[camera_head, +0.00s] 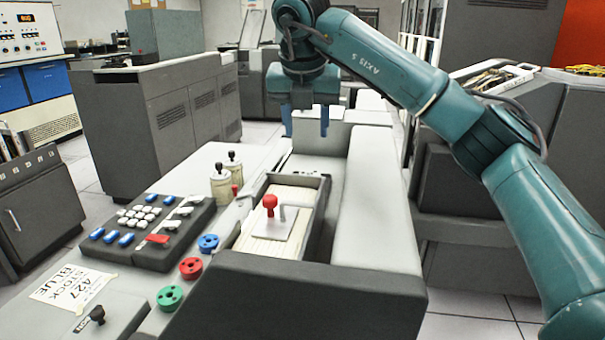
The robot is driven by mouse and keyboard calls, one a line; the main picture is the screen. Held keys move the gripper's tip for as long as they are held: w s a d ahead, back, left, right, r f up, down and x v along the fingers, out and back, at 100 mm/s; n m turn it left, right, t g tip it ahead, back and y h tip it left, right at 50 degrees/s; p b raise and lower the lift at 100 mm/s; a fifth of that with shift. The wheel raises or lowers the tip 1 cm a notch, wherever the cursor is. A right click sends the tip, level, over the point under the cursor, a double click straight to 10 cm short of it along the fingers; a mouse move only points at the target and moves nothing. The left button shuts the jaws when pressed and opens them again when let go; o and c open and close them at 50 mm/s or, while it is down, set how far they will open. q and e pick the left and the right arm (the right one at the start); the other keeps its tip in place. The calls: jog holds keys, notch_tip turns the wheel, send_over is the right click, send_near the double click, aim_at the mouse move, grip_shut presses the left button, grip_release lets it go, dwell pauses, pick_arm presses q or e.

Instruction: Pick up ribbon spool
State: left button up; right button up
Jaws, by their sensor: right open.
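Three small round spool-like discs lie in a row on the light desk surface, left of the card hopper. They are a blue one (208,243), a red one (191,268) and a green one (170,297), each with a dark centre. I cannot tell for sure that they are ribbon spools. My right gripper (306,122) points down above the far part of the machine, open, with nothing visible between its fingers. It is well behind the discs and to their right. My left gripper is out of view.
A card hopper (322,225) with a red-knobbed weight (270,207) stands right of the discs. A keyboard (148,225) lies left of them. Two cream bottles (221,185) stand behind. A paper label (72,288) reading "STOCK BLUE 427" lies at front left.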

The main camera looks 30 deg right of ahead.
jog(key=x, duration=0.6)
jog(key=shift+s+d+f+b, duration=0.1)
jog(key=shift+f+b, duration=0.25)
jog(key=x, duration=0.4)
jog(key=shift+f+b, duration=0.35)
jog(key=shift+b, duration=0.05)
jog(key=shift+d+f, duration=0.1)
jog(key=shift+f, duration=0.25)
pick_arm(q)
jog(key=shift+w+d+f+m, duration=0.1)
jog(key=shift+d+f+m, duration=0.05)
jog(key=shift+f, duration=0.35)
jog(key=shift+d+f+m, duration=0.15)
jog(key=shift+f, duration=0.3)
pick_arm(e)
jog(key=shift+c, duration=0.4)
jog(key=c, duration=0.5)
jog(key=shift+r, duration=0.1)
jog(key=shift+c, duration=0.2)
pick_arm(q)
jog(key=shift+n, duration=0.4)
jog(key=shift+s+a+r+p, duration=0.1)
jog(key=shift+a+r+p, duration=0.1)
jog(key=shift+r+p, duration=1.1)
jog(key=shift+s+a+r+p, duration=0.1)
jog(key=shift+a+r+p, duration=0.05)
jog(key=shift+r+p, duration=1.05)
pick_arm(e)
notch_tip(320, 180, up, 13)
